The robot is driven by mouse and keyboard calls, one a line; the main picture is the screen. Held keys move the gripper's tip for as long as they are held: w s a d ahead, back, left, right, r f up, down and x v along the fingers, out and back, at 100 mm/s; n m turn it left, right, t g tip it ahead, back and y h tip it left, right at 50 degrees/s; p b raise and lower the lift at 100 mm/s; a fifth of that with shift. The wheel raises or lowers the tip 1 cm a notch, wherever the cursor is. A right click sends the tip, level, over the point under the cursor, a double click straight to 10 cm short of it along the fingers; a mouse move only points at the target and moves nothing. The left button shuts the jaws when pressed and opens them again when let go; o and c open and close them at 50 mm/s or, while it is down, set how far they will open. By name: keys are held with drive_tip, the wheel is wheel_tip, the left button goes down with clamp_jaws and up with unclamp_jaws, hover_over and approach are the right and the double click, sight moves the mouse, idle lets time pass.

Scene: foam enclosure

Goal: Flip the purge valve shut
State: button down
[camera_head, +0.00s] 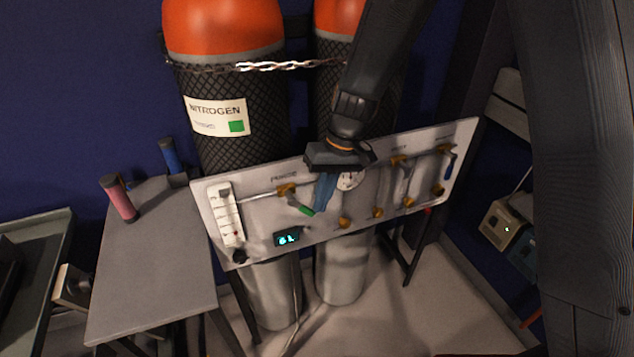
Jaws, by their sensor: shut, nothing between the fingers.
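A white valve panel (262,215) stands in front of the gas cylinders. On its left half is a brass valve (286,190) under a small label too blurred to read for certain. A green lever (302,208) slants down and to the right from this valve. My gripper (322,208) reaches down from above with its bluish fingers shut and empty. The fingertips are just right of the green lever's end; I cannot tell whether they touch it. My gripper hides part of the panel and the left side of a round gauge (350,180).
A flow meter (230,215) and a lit display (287,238) are on the panel. A blue lever (448,165) and several brass fittings are at its right. A chained nitrogen cylinder (228,110) stands behind. A grey table (155,265) holds pink and blue-handled items at left.

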drive_tip(key=shift+f, duration=0.15)
idle(0.6)
drive_tip(key=w+d+r, duration=0.4)
drive_tip(key=d+r, duration=0.4)
drive_tip(key=d, duration=0.2)
drive_tip(key=shift+w+r+b, duration=0.25)
drive_tip(key=shift+w+b, duration=0.15)
